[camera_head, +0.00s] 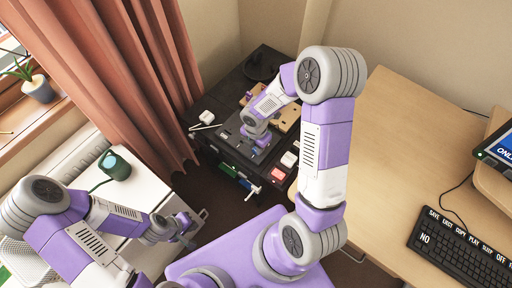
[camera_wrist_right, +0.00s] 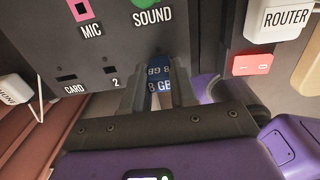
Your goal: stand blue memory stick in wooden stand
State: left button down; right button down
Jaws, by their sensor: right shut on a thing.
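The blue memory stick (camera_wrist_right: 158,84), printed "8 GB", is between the fingers of my right gripper (camera_wrist_right: 157,92) in the right wrist view. The gripper is shut on it. The stick's far end meets a dark panel (camera_wrist_right: 190,52); I cannot tell whether it sits in a slot there. In the head view my right gripper (camera_head: 259,147) is low over the black desk unit, and the stick is not clear. A light wooden piece (camera_head: 289,117), likely the wooden stand, is partly hidden behind my right arm. My left gripper (camera_head: 187,224) is by the white cabinet, its jaws unclear.
The panel carries MIC, SOUND, CARD and 2 labels. A white router (camera_wrist_right: 284,18) and a red switch (camera_wrist_right: 252,64) are to its right. A white box (camera_head: 207,116) lies on the black unit. The wooden desk (camera_head: 400,130) is mostly clear near its middle. A keyboard (camera_head: 462,248) lies at right.

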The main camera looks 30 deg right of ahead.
notch_tip(320, 180, up, 8)
jog(key=p, duration=0.3)
jog(key=shift+r+p, duration=0.2)
jog(key=shift+p, duration=0.2)
jog(key=d+r+p, duration=0.1)
jog(key=r, duration=0.1)
jog(key=p, duration=0.4)
send_over(285, 116)
jog(key=s+a, duration=0.2)
notch_tip(285, 116, down, 2)
jog(key=f+b, duration=0.2)
jog(key=f, duration=0.1)
jog(key=f+b, duration=0.2)
jog(key=b, duration=0.1)
jog(key=shift+s+f, duration=0.2)
jog(key=shift+f, duration=0.2)
jog(key=shift+f+b, duration=0.65)
jog(key=shift+f, duration=0.6)
dwell(0.4)
jog(key=c, duration=0.8)
grip_release()
